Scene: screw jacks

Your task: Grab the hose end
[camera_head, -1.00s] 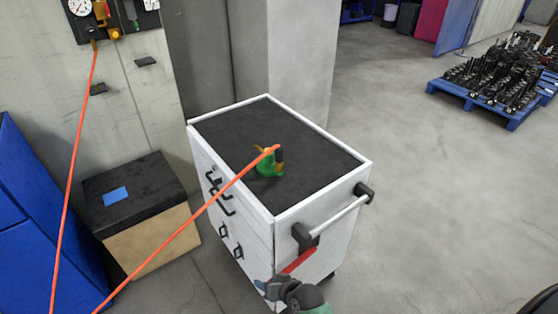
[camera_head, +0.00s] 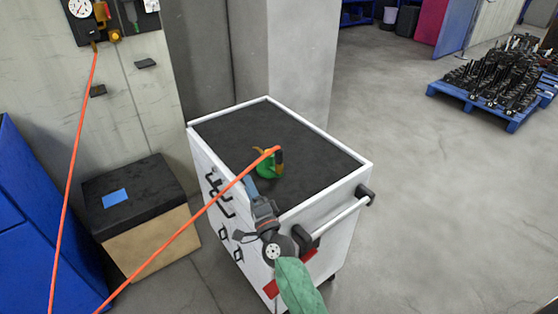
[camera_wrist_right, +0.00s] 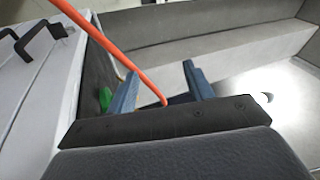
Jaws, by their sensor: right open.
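The orange hose (camera_head: 215,199) rises from the lower left to the cart top, where its hose end (camera_head: 279,156) has a dark tip beside a small green and yellow object (camera_head: 267,166). I cannot tell whether they touch. My right gripper (camera_head: 250,186) is open over the cart's near left edge, short of the hose end. In the right wrist view its blue fingers (camera_wrist_right: 162,82) are apart, and the hose (camera_wrist_right: 115,52) runs down to the gap between them. Its tip is hidden there. A bit of the green object (camera_wrist_right: 105,98) shows left of the fingers. My left gripper is not in view.
The white cart (camera_head: 368,164) has a dark top with raised white rims and a side handle (camera_head: 342,217). A wall panel (camera_head: 112,18) also has an orange hose. A black-topped box (camera_head: 140,185) stands left. A blue pallet (camera_head: 480,105) holds dark parts.

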